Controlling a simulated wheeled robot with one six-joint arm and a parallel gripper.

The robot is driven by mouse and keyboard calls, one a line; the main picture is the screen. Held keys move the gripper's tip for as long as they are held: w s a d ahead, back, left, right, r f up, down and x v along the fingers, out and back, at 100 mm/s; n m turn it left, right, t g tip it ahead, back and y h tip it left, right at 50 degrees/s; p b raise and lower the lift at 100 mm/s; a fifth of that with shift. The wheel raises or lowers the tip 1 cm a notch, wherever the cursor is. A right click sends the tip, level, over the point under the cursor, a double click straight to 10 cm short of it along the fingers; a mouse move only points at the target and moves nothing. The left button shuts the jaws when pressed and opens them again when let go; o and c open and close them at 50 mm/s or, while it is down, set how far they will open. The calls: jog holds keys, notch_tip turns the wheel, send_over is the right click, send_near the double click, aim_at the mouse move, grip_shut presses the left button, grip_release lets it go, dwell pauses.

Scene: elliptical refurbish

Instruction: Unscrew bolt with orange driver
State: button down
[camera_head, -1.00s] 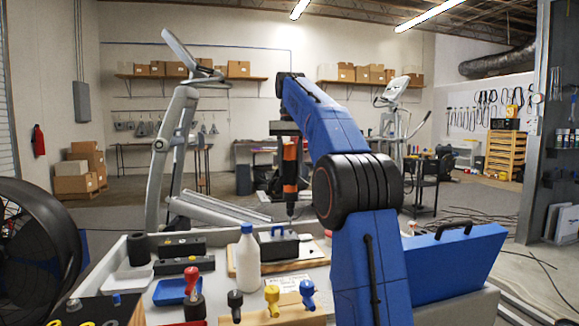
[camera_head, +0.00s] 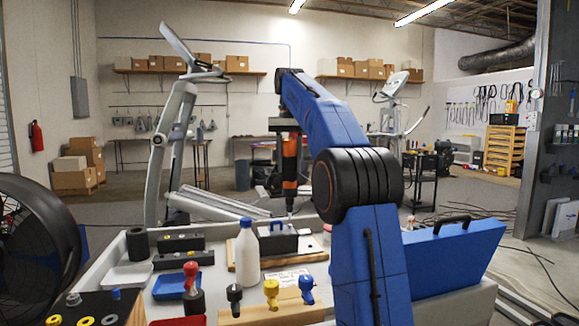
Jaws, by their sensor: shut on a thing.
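My gripper (camera_head: 284,126) is at the end of my blue arm, above the tray and near the middle of the picture. It is shut on the orange and black driver (camera_head: 289,168), which hangs upright with its thin tip down. The tip appears in front of or just above the grey box on the tray; the exact gap cannot be told. A grey elliptical machine (camera_head: 180,115) stands behind the tray to the left, apart from the driver in the picture. No bolt can be made out.
A black fan (camera_head: 35,245) stands left. A second elliptical (camera_head: 393,105) stands behind.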

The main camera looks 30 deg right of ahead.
jog(key=shift+r, duration=1)
